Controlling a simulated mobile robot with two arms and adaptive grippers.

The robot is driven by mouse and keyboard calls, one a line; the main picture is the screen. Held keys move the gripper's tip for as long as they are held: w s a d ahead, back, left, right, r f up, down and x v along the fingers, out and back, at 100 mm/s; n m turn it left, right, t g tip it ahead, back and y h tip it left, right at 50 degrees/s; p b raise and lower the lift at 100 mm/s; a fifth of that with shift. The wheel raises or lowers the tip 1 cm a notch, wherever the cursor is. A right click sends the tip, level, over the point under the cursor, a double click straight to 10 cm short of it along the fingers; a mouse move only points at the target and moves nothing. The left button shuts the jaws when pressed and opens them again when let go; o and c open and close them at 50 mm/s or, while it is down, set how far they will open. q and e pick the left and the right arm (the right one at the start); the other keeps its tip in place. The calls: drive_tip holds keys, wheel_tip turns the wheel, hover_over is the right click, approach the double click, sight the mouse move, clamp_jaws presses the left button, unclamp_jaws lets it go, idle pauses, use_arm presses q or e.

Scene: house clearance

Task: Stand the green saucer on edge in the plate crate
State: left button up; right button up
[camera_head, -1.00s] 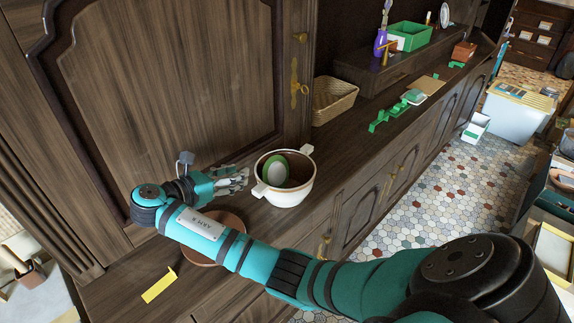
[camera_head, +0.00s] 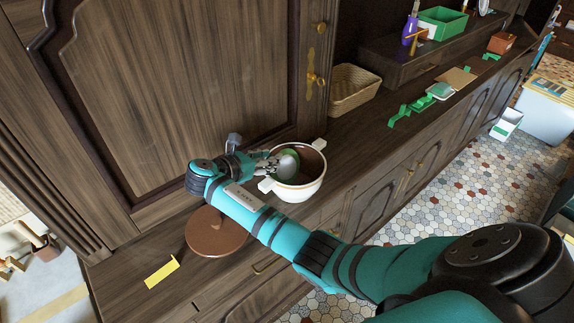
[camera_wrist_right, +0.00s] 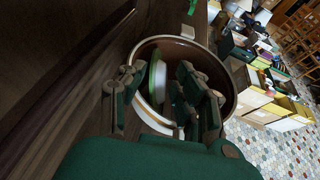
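The green saucer (camera_head: 288,163), with a pale centre, leans steeply inside a white two-handled pot (camera_head: 300,187) with a brown inside. My right gripper (camera_head: 268,166) is at the pot's left rim, its fingers reaching in beside the saucer. In the right wrist view, the fingers (camera_wrist_right: 160,92) are spread on either side of the saucer (camera_wrist_right: 158,82), with gaps showing, and partly hide it. I cannot tell whether a finger touches it. A green open box (camera_head: 442,22) stands on the raised shelf at the back; I cannot tell if it is the plate crate. My left gripper is out of view.
A brown round lid (camera_head: 216,232) and a yellow strip (camera_head: 162,272) lie on the near counter. A wicker basket (camera_head: 354,88) stands behind the pot. Green pieces (camera_head: 408,109) and a small dish (camera_head: 440,91) lie farther along. A tall cabinet door borders the left.

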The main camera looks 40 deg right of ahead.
sight(293, 151)
drive_tip(key=shift+d, duration=0.2)
drive_tip(key=shift+d+f, duration=0.1)
drive_tip(key=shift+d, duration=0.15)
drive_tip(key=p+x, duration=0.1)
drive_tip(key=x, duration=0.4)
drive_tip(key=shift+a+f+p, duration=0.1)
drive_tip(key=shift+p, duration=0.25)
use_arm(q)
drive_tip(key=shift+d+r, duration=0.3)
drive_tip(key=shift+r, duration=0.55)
use_arm(e)
drive_tip(key=shift+a, duration=0.1)
drive_tip(key=shift+s, duration=0.15)
clamp_jaws()
